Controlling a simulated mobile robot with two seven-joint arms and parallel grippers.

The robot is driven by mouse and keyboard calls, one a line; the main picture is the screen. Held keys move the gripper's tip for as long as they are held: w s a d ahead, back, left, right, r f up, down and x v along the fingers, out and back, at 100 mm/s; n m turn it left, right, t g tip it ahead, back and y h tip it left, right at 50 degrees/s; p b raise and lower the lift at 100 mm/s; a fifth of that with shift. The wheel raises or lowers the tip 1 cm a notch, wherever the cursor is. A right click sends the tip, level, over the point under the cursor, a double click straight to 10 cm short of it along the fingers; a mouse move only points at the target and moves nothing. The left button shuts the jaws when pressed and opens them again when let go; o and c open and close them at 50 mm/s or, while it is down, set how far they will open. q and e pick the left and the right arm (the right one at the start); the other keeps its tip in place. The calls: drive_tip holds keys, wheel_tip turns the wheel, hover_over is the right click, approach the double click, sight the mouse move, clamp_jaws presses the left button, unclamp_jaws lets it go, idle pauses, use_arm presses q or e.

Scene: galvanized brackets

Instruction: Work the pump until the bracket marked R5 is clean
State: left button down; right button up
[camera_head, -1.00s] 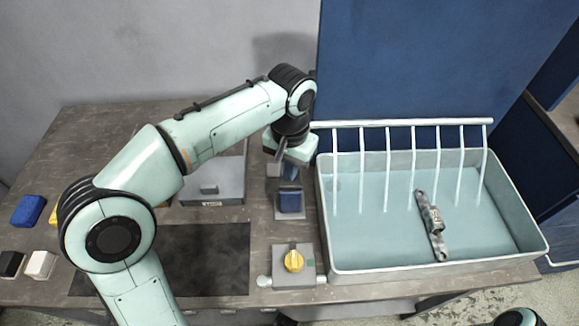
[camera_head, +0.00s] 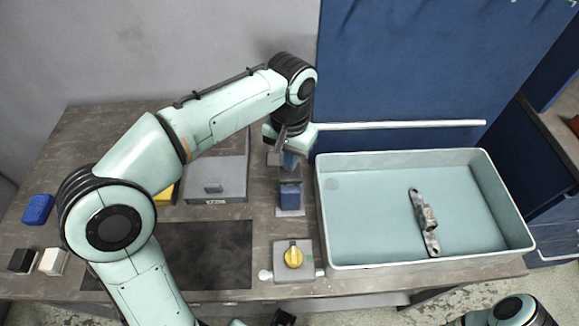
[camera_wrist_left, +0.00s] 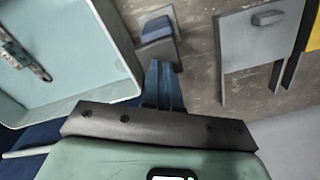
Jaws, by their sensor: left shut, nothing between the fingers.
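A grey metal bracket (camera_head: 424,222) lies in the pale blue wash tray (camera_head: 350,262). It looks mostly grey, with a brownish patch near its middle; no R5 mark is legible. It also shows in the left wrist view (camera_wrist_left: 22,56). A pump with a blue block top (camera_head: 290,196) stands left of the tray, also in the left wrist view (camera_wrist_left: 157,30). My left gripper (camera_head: 290,165) is shut and empty, its fingers just behind or above the pump; whether they touch it I cannot tell. My right gripper is not in view.
A spray bar (camera_head: 400,125) runs along the tray's back, with no jets. A yellow knob (camera_head: 293,257) sits on a grey plate in front of the pump. A grey box (camera_head: 217,183), dark mat (camera_head: 200,255), blue block (camera_head: 38,209) and white block (camera_head: 52,262) are at left.

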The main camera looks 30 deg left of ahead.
use_arm(q)
drive_tip(key=shift+f, duration=0.1)
drive_tip(key=shift+f+b, duration=1.3)
drive_tip(key=shift+f, duration=0.8)
drive_tip(key=shift+r+p, duration=1.95)
drive_tip(key=shift+r, duration=0.3)
drive_tip(key=shift+f, duration=0.1)
drive_tip(key=shift+f, duration=0.15)
